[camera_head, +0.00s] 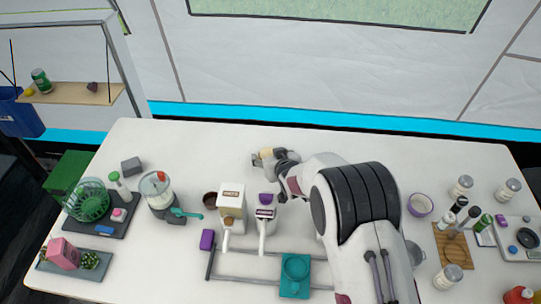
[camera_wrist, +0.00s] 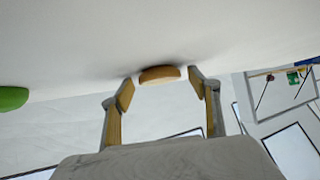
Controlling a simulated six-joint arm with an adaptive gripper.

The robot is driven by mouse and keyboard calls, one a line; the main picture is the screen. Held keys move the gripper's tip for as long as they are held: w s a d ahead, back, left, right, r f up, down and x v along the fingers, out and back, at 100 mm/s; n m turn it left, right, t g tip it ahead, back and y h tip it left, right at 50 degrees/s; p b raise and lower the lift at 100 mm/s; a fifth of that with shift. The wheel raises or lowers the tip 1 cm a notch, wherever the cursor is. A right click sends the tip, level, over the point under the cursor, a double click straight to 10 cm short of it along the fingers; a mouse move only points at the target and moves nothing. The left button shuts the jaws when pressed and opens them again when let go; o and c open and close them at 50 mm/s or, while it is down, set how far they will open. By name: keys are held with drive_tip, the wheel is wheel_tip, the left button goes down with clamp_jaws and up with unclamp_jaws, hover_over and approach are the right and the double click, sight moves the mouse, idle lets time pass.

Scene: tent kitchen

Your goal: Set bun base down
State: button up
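The bun base (camera_wrist: 160,75) is a small, round, tan-brown piece in the wrist view. It appears to rest against the white table surface (camera_wrist: 165,30), which fills the top of that view. My gripper (camera_wrist: 161,82) has one finger on each side of the bun base, with a narrow gap on both sides. It looks open around the bun base and not clamped on it. In the head view my gripper (camera_head: 259,159) is low at the back middle of the table. The bun base cannot be told apart from the finger pads there.
Two white dispensers (camera_head: 232,205) stand close in front of my gripper, with a dark brown bowl (camera_head: 210,199) and a blender-like jar (camera_head: 158,190) to the left. A purple-rimmed bowl (camera_head: 420,205) is to the right. The back strip of the table is mostly clear.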

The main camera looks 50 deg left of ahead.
drive_tip(key=shift+r, duration=0.2)
drive_tip(key=shift+s+d+r, duration=0.15)
drive_tip(key=shift+d+r, duration=0.1)
drive_tip(key=shift+d, duration=0.05)
drive_tip(key=shift+v, duration=5.55)
drive_tip(key=shift+d, duration=0.1)
